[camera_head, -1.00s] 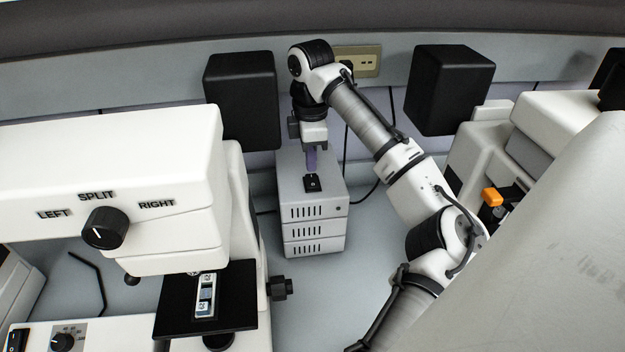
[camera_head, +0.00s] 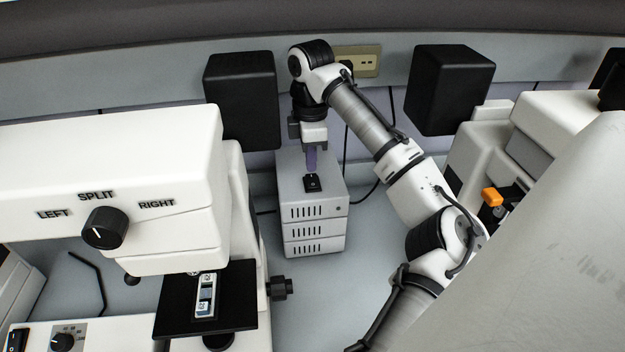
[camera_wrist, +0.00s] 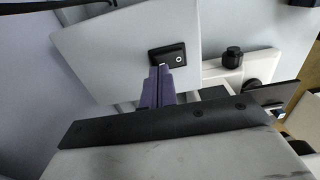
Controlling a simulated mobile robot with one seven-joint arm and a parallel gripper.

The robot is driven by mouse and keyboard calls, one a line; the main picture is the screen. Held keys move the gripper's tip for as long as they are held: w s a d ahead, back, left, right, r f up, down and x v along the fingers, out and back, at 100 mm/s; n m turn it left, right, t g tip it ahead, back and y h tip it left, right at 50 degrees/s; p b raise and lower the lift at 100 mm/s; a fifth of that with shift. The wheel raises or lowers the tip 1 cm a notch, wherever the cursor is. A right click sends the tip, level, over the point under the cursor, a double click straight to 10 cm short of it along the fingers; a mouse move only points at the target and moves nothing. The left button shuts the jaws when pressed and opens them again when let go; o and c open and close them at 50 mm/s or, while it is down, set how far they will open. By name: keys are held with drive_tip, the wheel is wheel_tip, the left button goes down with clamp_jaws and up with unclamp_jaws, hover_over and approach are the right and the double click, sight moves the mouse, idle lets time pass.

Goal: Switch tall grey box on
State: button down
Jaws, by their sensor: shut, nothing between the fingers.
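The tall grey box (camera_head: 318,212) stands on the bench against the back, with vent slots on its front. A black rocker switch (camera_head: 313,183) sits on its top, and it also shows in the wrist view (camera_wrist: 168,54). My gripper (camera_head: 311,166) points down over the box top, its purple fingers shut and empty. In the wrist view the fingertips (camera_wrist: 161,68) overlap the near edge of the switch. I cannot tell whether they touch it. A small light mark shows on one end of the switch.
A white microscope (camera_head: 110,185) with a black stage (camera_head: 175,310) stands left of the box. Black speakers (camera_head: 242,100) and (camera_head: 450,90) flank my arm at the back. Another white instrument (camera_head: 565,110) is at the right. Bare bench lies right of the box.

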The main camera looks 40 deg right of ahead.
sight(311, 175)
drive_tip(key=shift+f+b, duration=0.3)
drive_tip(key=shift+f, duration=0.7)
idle(0.3)
wheel_tip(311, 175, up, 7)
drive_tip(key=p, duration=0.8)
drive_tip(key=shift+r+p, duration=0.1)
drive_tip(key=shift+p, duration=0.2)
idle(0.4)
